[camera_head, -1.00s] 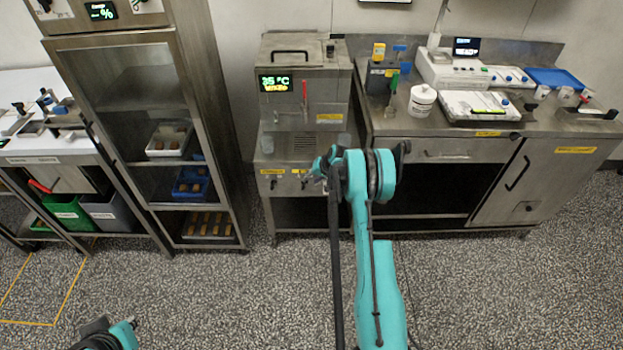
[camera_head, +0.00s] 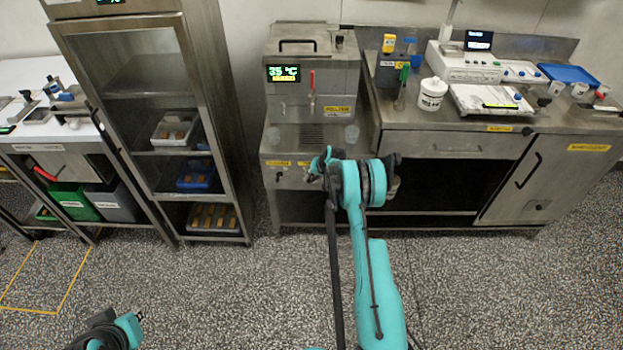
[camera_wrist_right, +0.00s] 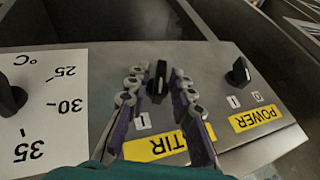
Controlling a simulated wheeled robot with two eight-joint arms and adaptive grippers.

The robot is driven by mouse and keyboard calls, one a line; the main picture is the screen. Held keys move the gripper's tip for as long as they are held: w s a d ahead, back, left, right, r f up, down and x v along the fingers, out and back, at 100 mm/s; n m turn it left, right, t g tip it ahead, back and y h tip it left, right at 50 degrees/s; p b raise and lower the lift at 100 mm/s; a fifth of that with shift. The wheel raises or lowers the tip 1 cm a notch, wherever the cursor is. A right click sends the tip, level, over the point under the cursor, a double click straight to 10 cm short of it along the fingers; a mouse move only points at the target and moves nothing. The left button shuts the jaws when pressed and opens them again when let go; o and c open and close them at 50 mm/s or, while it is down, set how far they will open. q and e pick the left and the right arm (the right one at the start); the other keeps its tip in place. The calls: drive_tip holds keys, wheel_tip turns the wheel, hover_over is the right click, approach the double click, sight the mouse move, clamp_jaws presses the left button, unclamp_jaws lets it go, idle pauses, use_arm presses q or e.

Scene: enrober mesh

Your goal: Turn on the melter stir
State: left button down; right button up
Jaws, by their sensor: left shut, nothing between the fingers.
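The steel melter (camera_head: 345,85) stands at the back centre, with a lit 35 °C display (camera_head: 284,73) and a red-handled lever. Its front panel carries small dark knobs and yellow labels. My right gripper (camera_head: 318,168) is at this panel. In the right wrist view, upside down, the black stir knob (camera_wrist_right: 158,80) lies between the open fingers of my right gripper (camera_wrist_right: 158,95), with small gaps on both sides. My left gripper (camera_head: 105,335) is low at the left, empty and far from the melter.
In the right wrist view, the power knob (camera_wrist_right: 238,72) and a temperature dial (camera_wrist_right: 10,98) flank the stir knob. A glass-door cabinet (camera_head: 235,150) stands left of the melter. A steel counter (camera_head: 455,118) with a scale and a white tub (camera_head: 432,95) stands right. The floor in front is clear.

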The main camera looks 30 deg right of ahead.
clamp_jaws()
drive_tip(key=shift+d, duration=0.1)
drive_tip(key=shift+d+t+y, duration=0.1)
drive_tip(key=shift+t+y, duration=0.2)
drive_tip(key=shift+y, duration=0.3)
drive_tip(key=shift+r, duration=0.1)
drive_tip(key=shift+o, duration=2.4)
unclamp_jaws()
drive_tip(key=v, duration=1.1)
drive_tip(key=shift+s+r, duration=0.2)
drive_tip(key=shift+s, duration=0.25)
